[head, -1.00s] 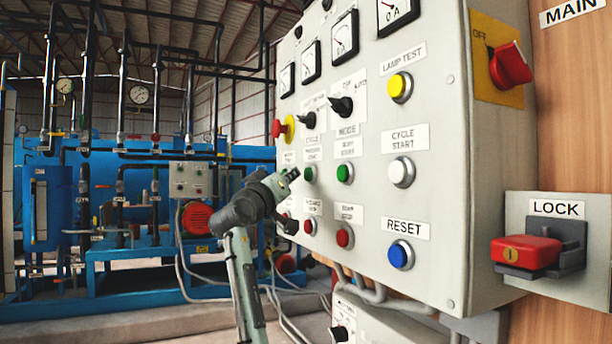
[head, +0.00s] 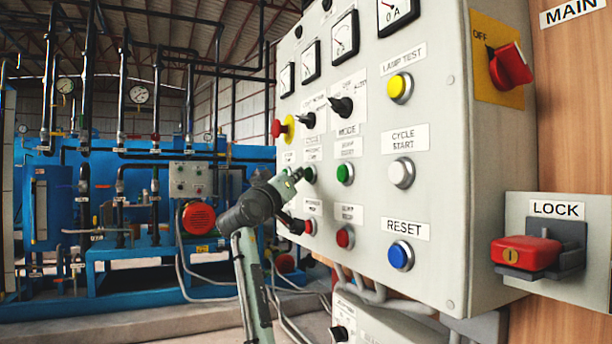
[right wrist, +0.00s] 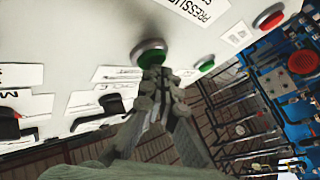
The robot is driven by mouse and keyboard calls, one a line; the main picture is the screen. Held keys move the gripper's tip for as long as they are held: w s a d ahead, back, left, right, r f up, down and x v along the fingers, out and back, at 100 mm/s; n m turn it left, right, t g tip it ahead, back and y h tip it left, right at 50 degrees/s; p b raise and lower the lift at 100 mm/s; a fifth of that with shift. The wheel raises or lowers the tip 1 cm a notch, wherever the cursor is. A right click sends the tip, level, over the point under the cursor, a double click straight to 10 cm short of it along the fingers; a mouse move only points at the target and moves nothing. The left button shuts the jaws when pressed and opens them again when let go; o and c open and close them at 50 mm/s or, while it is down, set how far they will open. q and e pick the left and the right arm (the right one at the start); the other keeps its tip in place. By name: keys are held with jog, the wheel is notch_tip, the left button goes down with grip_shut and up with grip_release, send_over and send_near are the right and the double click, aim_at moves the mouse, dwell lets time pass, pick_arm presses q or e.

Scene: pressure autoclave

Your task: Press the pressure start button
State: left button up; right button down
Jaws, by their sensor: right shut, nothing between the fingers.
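The green pressure start button (head: 310,175) is on the grey control panel, under a small label and left of another green button. In the right wrist view the green button (right wrist: 150,55) sits in a metal ring under a label beginning "PRESSU". My right gripper (head: 297,175) is shut and empty, its fingertips right at this button. In the right wrist view the fingertips (right wrist: 157,72) overlap the button's near edge; I cannot tell whether they touch or press it. My left gripper is not in view.
Close by are the second green button (head: 345,173), red buttons below (head: 345,238), a black selector knob (head: 341,106) and a red emergency knob (head: 278,128). White cycle start (head: 401,172) and blue reset (head: 400,255) buttons are further right. Blue machinery (head: 150,205) stands behind.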

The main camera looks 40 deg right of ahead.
jog(key=shift+s+d, duration=0.1)
jog(key=shift+d, duration=0.2)
dwell(0.4)
jog(key=shift+a, duration=0.1)
jog(key=shift+w+a, duration=0.2)
jog(key=shift+a, duration=0.55)
jog(key=shift+a, duration=0.1)
jog(key=shift+w+a+b, duration=0.1)
jog(key=shift+w+a, duration=0.1)
jog(key=shift+a, duration=0.6)
jog(key=shift+w+a+b, duration=0.1)
jog(key=shift+w+a, duration=0.1)
jog(key=shift+a, duration=0.55)
jog(key=shift+w+a+b, duration=0.1)
jog(key=shift+w+a, duration=0.1)
jog(key=shift+a, duration=0.6)
